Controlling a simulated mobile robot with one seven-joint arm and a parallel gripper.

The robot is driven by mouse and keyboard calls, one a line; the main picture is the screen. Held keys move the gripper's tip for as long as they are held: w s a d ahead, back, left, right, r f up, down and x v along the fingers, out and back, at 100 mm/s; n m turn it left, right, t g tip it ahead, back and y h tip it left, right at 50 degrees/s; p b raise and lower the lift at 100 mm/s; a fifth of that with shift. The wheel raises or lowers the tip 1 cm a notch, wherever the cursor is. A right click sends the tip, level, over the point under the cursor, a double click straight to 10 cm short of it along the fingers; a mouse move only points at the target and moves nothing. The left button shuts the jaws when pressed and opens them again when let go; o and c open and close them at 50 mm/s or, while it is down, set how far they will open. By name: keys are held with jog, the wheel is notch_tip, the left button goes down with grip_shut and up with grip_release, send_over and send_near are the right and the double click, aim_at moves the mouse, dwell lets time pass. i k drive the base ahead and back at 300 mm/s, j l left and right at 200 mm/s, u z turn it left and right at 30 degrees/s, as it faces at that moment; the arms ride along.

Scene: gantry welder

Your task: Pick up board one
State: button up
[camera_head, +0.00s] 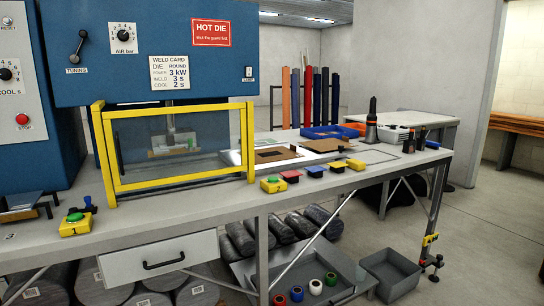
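Two flat brown boards lie on the grey worktable (385,173), right of the yellow guard frame. The nearer-left board (286,157) has a dark opening in its middle and lies on a white sheet. The other board (322,146) lies a little farther right, near a blue tray. I see no label that tells which is board one. My gripper is not in view.
The yellow guard frame (182,180) stands below the blue welder housing (150,60). A blue tray (332,132), a dark upright tool (371,122) and small bottles stand behind and right.

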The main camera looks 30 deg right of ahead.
aim_at(266, 155)
jog(key=i+l+z, duration=0.15)
jog(key=l, duration=0.3)
jog(key=i+l+z, duration=0.15)
jog(key=i+l, duration=0.15)
jog(key=i+l+z, duration=0.2)
jog(key=l, duration=0.3)
jog(key=i, duration=0.1)
